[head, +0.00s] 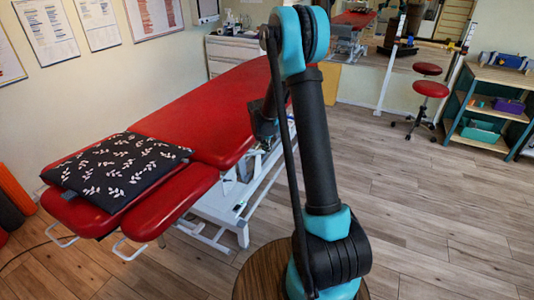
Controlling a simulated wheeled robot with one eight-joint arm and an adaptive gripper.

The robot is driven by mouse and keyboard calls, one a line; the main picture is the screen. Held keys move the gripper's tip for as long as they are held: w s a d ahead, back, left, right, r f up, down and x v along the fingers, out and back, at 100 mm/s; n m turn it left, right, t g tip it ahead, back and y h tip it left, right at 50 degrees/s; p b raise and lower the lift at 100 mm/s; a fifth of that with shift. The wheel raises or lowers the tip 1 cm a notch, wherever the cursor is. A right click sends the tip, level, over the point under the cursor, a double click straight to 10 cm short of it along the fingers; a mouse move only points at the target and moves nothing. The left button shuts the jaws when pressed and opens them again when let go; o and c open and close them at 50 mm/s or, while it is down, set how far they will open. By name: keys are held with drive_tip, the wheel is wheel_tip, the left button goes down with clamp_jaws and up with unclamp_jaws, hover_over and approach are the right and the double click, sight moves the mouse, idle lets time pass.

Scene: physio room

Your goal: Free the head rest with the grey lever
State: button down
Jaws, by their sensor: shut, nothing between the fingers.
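The red treatment table (205,110) runs from the back towards the lower left. Its head rest (88,214) is the red end section at the lower left, and a black pillow with white leaves (115,168) covers most of it. The head rest looks roughly level. I cannot make out the grey lever; metal parts show under the table edge. My gripper (264,138) hangs at the table's near edge, behind my arm. It is small and dark, shut with nothing in it. I cannot tell whether it touches the table or the frame.
A red side pad (172,208) and white loop handles (132,250) stick out at the table's near end. The white base frame (215,208) stands below. A red stool (430,90) and a shelf (490,105) stand at the right. The wooden floor (440,200) between is clear.

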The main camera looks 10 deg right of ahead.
drive_tip(key=d+v, duration=0.1)
drive_tip(key=v, duration=0.5)
drive_tip(key=shift+s+d+r, duration=0.15)
drive_tip(key=shift+s+r, duration=0.15)
drive_tip(key=s+d+r+m+t+y, duration=0.1)
drive_tip(key=s+r+m+y, duration=0.1)
drive_tip(key=s+m, duration=2.6)
drive_tip(key=s, duration=0.5)
drive_tip(key=shift+s+d+m, duration=0.3)
drive_tip(key=shift+s+m, duration=0.1)
drive_tip(key=shift+a, duration=0.1)
